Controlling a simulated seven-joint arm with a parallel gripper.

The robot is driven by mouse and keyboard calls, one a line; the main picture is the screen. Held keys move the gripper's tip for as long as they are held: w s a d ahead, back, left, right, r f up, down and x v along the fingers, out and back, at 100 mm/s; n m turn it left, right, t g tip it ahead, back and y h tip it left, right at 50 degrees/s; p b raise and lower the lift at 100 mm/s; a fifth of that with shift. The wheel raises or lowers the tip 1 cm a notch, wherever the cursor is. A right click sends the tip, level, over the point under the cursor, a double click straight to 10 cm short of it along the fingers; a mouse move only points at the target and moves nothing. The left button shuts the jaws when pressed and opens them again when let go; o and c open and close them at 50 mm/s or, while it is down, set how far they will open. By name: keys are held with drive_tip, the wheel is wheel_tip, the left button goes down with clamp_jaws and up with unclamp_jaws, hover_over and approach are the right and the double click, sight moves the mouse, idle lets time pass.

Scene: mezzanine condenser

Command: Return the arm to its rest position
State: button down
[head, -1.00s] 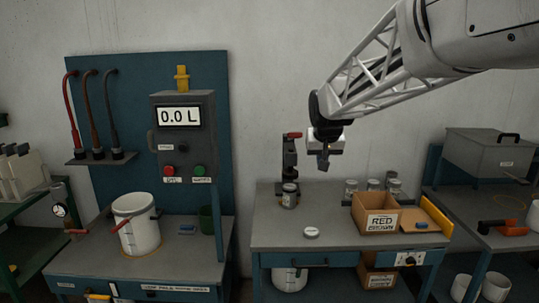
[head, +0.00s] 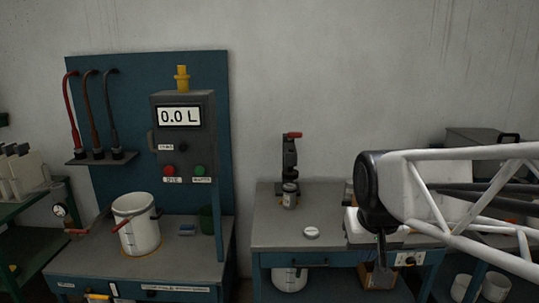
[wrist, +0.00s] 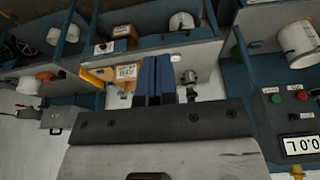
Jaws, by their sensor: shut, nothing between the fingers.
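My gripper (wrist: 156,62) shows in the wrist view with its two blue fingers side by side and nothing between them. In the head view my gripper (head: 382,242) hangs below the dark wrist joint, in front of the right part of the middle bench (head: 270,232). My arm reaches in from the right edge of the head view. The box (wrist: 126,72) shows in the wrist view, beyond the fingers.
A jar (head: 289,197) and a white lid (head: 311,233) stand on the middle bench, near a dark press-like stand (head: 289,160).

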drive_tip(key=s+f, duration=0.5)
drive_tip(key=s, duration=0.5)
drive_tip(key=shift+s+d+g, duration=0.25)
drive_tip(key=shift+s+g, duration=0.15)
drive_tip(key=shift+f, duration=0.1)
idle(0.4)
